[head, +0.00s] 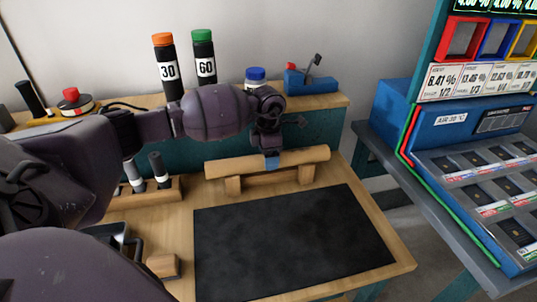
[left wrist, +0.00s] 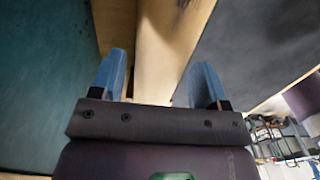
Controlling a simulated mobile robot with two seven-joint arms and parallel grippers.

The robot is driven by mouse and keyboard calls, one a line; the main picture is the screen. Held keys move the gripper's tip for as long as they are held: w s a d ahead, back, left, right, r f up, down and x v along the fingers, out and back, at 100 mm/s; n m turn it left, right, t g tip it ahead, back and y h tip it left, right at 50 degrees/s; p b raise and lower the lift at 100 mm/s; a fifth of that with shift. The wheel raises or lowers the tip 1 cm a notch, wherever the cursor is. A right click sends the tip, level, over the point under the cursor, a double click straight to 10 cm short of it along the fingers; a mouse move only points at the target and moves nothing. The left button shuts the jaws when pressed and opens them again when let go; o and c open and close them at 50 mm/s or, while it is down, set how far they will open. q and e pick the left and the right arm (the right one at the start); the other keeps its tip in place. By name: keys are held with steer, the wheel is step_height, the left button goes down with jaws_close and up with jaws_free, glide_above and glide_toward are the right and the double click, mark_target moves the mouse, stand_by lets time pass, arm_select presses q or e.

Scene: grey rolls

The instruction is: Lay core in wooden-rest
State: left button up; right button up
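The core, a tan cardboard tube (head: 220,167), lies level across the wooden rest (head: 233,186), over its two upright supports. My left gripper (head: 271,162) is at the middle of the core, pointing down from above and behind it. In the left wrist view, the blue fingers (left wrist: 160,72) stand apart on either side of the core (left wrist: 160,45). A narrow gap shows beside the left finger; contact at the right finger is unclear. Part of the core's middle is hidden by the gripper in the head view. My right gripper is not in view.
A black mat (head: 290,245) lies clear in front of the rest. Orange-capped (head: 168,70) and green-capped (head: 204,62) rolls stand behind my arm. A blue clamp-like device (head: 312,82) is on the back shelf. A blue console (head: 470,130) stands to the right. A small wooden block (head: 162,266) is at front left.

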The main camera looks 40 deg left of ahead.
arm_select(q)
steer(key=shift+o, duration=0.9)
step_height(320, 180, up, 9)
steer(key=shift+r+p, duration=0.2)
steer(key=shift+p, duration=0.25)
steer(key=shift+r, duration=0.7)
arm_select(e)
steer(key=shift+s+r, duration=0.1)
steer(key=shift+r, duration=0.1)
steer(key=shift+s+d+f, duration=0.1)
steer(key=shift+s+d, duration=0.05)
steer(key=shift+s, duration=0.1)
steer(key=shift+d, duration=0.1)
